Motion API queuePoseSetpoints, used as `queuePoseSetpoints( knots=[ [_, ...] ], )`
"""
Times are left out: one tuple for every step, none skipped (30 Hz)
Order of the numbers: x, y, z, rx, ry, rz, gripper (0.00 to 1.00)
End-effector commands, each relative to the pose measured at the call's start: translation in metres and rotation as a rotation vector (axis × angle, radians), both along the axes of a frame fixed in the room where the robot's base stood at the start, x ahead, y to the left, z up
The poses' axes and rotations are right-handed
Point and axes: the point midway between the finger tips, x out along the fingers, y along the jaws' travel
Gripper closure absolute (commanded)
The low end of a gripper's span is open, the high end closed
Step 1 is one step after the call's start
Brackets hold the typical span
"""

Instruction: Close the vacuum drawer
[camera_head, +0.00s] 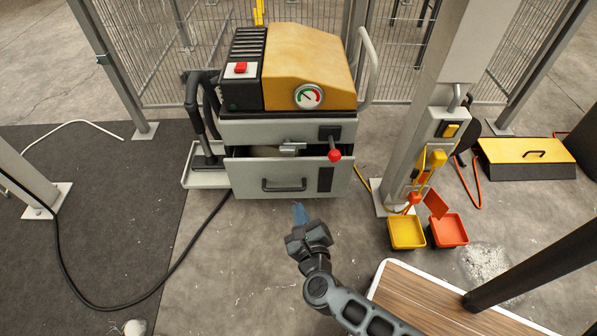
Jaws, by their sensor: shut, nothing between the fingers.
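The vacuum (308,70) stands upper centre, with a yellow top, a grey body and a round gauge. Its grey drawer (240,178) is at the front bottom, pulled out, with a dark gap showing above its front panel. The drawer has a black handle (284,186). A lever with a red knob (335,156) sits above the drawer at its right. My gripper (299,212) is shut and empty, just below and in front of the drawer front in the picture. Whether it touches the drawer cannot be told.
A grey post (415,130) stands right of the vacuum. Yellow (407,232) and orange (449,230) bins sit at its foot. A wooden-topped table (425,300) is at lower right. A black cable (175,262) lies on the floor at left. Wire fencing (190,60) stands behind.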

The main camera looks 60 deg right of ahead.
Motion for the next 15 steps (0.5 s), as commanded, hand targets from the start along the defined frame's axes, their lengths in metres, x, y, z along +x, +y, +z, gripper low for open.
queuePoseSetpoints(
  knots=[
    [0.013, -0.016, -0.014, 0.085, -0.072, -0.072, 1.0],
    [0.018, -0.024, -0.021, 0.134, -0.112, -0.111, 1.0],
    [0.023, -0.034, -0.029, 0.19, -0.159, -0.159, 1.0],
    [0.026, -0.04, -0.035, 0.227, -0.191, -0.192, 1.0],
    [0.029, -0.045, -0.039, 0.26, -0.22, -0.22, 1.0],
    [0.032, -0.051, -0.044, 0.296, -0.253, -0.252, 1.0],
    [0.033, -0.055, -0.047, 0.317, -0.273, -0.273, 1.0],
    [0.035, -0.058, -0.049, 0.335, -0.29, -0.289, 1.0],
    [0.036, -0.061, -0.052, 0.352, -0.307, -0.307, 1.0],
    [0.037, -0.063, -0.053, 0.363, -0.317, -0.316, 1.0],
    [0.038, -0.065, -0.055, 0.37, -0.323, -0.323, 1.0],
    [0.039, -0.068, -0.056, 0.374, -0.328, -0.328, 1.0],
    [0.041, -0.07, -0.057, 0.376, -0.331, -0.329, 1.0],
    [0.042, -0.072, -0.058, 0.377, -0.332, -0.33, 1.0],
    [0.044, -0.076, -0.059, 0.377, -0.331, -0.331, 1.0]
  ],
)
